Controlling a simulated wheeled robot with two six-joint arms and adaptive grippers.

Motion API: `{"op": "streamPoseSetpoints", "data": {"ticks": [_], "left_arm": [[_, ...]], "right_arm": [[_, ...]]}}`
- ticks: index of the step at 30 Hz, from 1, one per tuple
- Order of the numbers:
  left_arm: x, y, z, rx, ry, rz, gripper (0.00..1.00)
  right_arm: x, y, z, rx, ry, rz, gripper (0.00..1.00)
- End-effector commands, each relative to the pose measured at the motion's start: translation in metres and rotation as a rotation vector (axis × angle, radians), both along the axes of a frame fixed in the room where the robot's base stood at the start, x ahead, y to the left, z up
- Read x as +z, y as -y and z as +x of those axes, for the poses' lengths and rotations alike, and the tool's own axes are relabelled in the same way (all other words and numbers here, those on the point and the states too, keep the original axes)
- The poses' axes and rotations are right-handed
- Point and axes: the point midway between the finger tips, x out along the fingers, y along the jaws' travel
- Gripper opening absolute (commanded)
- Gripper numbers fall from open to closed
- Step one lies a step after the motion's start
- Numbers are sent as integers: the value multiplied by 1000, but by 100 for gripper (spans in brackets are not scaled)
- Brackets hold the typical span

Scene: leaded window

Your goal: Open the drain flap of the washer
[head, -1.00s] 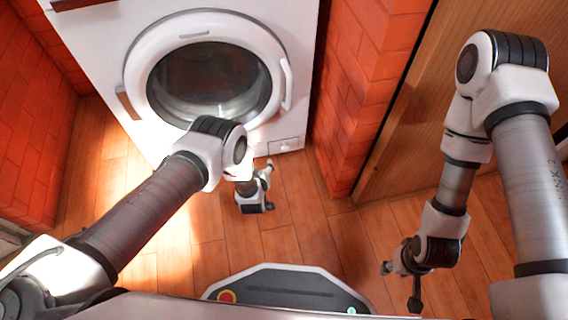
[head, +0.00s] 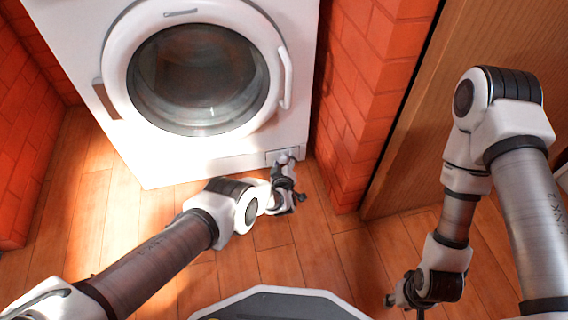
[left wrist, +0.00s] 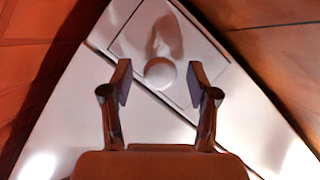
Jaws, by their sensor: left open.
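The white washer (head: 226,148) stands ahead with its round door closed. Its drain flap (head: 273,157) is a small rectangular panel low at the front right corner, and it looks closed. In the left wrist view the flap (left wrist: 190,45) fills the top middle, with a round knob (left wrist: 160,72) near its lower edge. My left gripper (head: 286,164) is at the flap in the head view. In the left wrist view the left gripper (left wrist: 160,82) is open, its fingers on either side of the knob with gaps. My right gripper (head: 392,300) hangs low at the right, away from the washer.
A red brick pillar (head: 362,110) stands close to the right of the washer, with a wooden panel (head: 432,130) beyond it. A brick wall (head: 35,150) is at the left. The wooden floor (head: 150,225) in front is clear.

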Motion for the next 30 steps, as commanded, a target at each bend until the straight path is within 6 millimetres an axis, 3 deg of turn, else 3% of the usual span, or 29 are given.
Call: {"op": "streamPoseSetpoints", "data": {"ticks": [1, 6, 11, 16, 25, 26, 27, 30], "left_arm": [[0, 0, 0, 0, 0, 0, 60], [0, 0, 0, 0, 0, 0, 0], [-2, 0, -1, 0, 6, 2, 0], [-11, 2, -7, 0, 96, 33, 0], [-5, 2, -8, -1, 118, 40, 0], [-5, 2, -8, 0, 118, 39, 44], [-5, 2, -8, 0, 118, 39, 58], [-5, 2, -8, 0, 118, 39, 60]], "right_arm": [[0, 0, 0, 0, 0, 0, 40], [0, 0, 0, 0, 0, 0, 40], [-2, 0, 0, 0, 0, 0, 40], [-21, 0, 1, -2, 2, 0, 40], [-19, 0, 1, -2, 4, -1, 40], [-19, 0, 1, -2, 4, 0, 40], [-19, 0, 1, -2, 4, 0, 40], [-19, 0, 1, -2, 4, 0, 40]]}}
